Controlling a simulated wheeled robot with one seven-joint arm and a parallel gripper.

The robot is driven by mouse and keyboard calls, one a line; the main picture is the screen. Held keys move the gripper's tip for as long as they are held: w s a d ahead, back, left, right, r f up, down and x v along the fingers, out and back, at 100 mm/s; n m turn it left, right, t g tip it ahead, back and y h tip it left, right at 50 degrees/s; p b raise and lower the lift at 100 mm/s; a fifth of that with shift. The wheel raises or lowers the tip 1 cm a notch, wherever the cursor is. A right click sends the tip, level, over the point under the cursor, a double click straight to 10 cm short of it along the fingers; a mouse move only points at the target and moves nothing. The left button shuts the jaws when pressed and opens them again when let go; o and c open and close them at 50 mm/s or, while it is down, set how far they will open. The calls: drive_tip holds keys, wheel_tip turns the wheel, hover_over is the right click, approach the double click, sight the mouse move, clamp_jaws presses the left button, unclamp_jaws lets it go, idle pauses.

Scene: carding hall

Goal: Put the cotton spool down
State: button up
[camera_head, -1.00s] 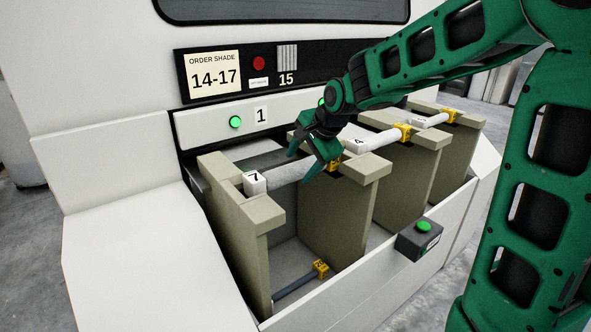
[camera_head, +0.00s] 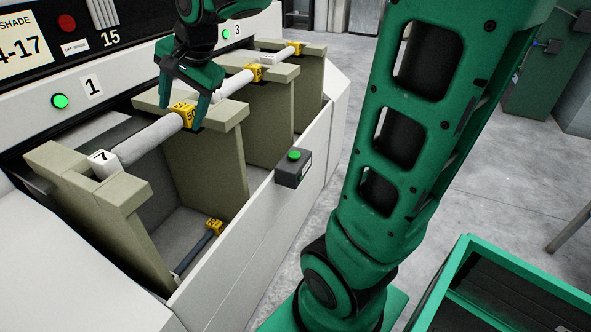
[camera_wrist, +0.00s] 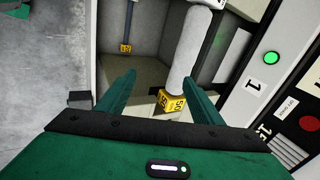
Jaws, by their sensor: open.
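The white cotton spool (camera_head: 150,142) lies across the two pale supports of the front bay under the number 1 panel. Its near end has a white block marked 7, and its other end a yellow block marked 50. My gripper (camera_head: 181,110) is open at the yellow end, with its fingers apart on either side of or just above that block. In the wrist view the spool (camera_wrist: 181,62) shows beyond and between the open fingers (camera_wrist: 157,80), with the yellow block nearest. Contact cannot be told.
A dark bare rod (camera_head: 192,252) with a yellow end lies low in the bay. More white rolls with yellow ends rest on farther supports (camera_head: 272,132). A dark box with a green button (camera_head: 293,168) sits on the front rim. A green-rimmed crate (camera_head: 462,262) stands at lower right.

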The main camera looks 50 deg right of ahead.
drive_tip(key=s+d+f+n+g, duration=0.2)
drive_tip(key=s+d+f, duration=0.1)
drive_tip(key=s, duration=0.7)
drive_tip(key=s+d+f+n+g, duration=0.2)
drive_tip(key=s+d+f, duration=0.2)
drive_tip(key=s, duration=0.6)
drive_tip(key=s+d+f+n+g+h, duration=0.1)
drive_tip(key=s+d+f+n, duration=0.2)
drive_tip(key=s, duration=0.7)
drive_tip(key=shift+d+f+g, duration=0.4)
drive_tip(key=shift+d+f, duration=0.25)
drive_tip(key=shift+d, duration=0.15)
drive_tip(key=shift+w, duration=0.1)
drive_tip(key=shift+w+f, duration=0.25)
drive_tip(key=shift+w, duration=0.35)
